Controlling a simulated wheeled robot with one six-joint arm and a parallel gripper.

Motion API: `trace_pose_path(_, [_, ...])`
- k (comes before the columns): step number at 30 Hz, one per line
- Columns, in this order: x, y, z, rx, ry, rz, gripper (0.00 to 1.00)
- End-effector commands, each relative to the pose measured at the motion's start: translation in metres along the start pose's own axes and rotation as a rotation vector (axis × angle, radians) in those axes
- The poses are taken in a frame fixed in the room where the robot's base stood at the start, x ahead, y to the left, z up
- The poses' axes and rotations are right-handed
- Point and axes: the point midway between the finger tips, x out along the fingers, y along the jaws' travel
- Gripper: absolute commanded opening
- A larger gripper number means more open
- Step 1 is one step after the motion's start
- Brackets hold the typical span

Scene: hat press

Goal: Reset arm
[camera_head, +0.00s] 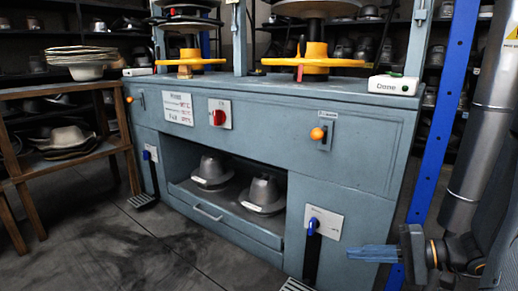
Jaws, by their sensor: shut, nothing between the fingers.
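My gripper (372,253) is at the lower right of the picture, its blue fingers pointing left. The fingers look closed together and hold nothing. It is in front of the right end of the grey-blue hat press (255,103), right of the lever with the blue handle (312,222). My arm runs from the gripper to the right edge.
A blue post (447,105) rises behind my gripper. A wooden table (64,92) stands left. The front floor is clear.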

Motion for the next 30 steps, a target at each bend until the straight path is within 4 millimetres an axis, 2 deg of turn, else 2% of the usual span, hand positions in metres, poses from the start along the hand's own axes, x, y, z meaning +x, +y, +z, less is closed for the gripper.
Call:
trace_pose_path(1, [0.019,-0.012,0.018,-0.018,-0.073,0.054,0.00])
trace_pose_path(6, [0.062,-0.033,0.075,-0.063,-0.272,0.239,0.00])
trace_pose_path(12, [0.095,-0.048,0.142,-0.153,-0.453,0.467,0.00])
trace_pose_path(21, [0.115,-0.060,0.229,-0.377,-0.611,0.786,0.00])
trace_pose_path(30, [0.118,-0.074,0.295,-0.692,-0.645,1.005,0.00])
